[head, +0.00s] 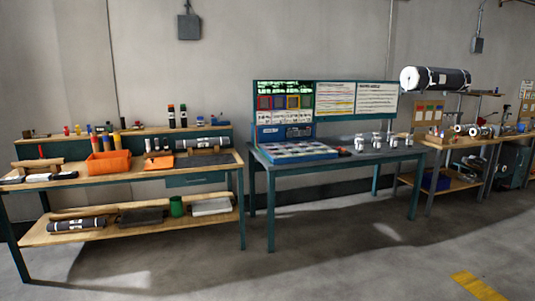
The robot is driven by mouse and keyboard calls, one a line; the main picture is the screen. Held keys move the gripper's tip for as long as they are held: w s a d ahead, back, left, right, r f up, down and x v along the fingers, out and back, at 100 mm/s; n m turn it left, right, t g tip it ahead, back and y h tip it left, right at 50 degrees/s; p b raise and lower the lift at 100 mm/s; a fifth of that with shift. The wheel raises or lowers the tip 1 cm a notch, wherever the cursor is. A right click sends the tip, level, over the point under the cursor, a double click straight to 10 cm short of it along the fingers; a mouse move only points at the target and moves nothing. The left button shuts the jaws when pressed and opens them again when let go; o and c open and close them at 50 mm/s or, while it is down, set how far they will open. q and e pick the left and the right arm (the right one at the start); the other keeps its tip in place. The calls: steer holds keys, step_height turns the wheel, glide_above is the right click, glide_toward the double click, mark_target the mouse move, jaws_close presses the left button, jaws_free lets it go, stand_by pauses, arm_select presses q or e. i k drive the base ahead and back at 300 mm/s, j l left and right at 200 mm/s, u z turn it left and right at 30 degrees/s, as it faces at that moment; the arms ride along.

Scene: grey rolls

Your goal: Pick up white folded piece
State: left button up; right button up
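A flat, pale whitish piece (212,207) lies at the right end of the lower shelf of the left workbench. It looks like the white folded piece, but it is too small to make out any folds. A dark flat piece (141,217) and a green cylinder (176,206) are to its left on the same shelf. Neither of my grippers is in view.
The left workbench (205,163) also holds an orange bin (108,163) and several bottles. A middle table (375,154) carries a blue tray (297,151) and white parts. A large dark roll (436,79) sits high at right. The floor in front (330,260) is clear.

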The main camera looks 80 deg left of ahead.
mark_target(32, 178)
steer(key=u, duration=4.3)
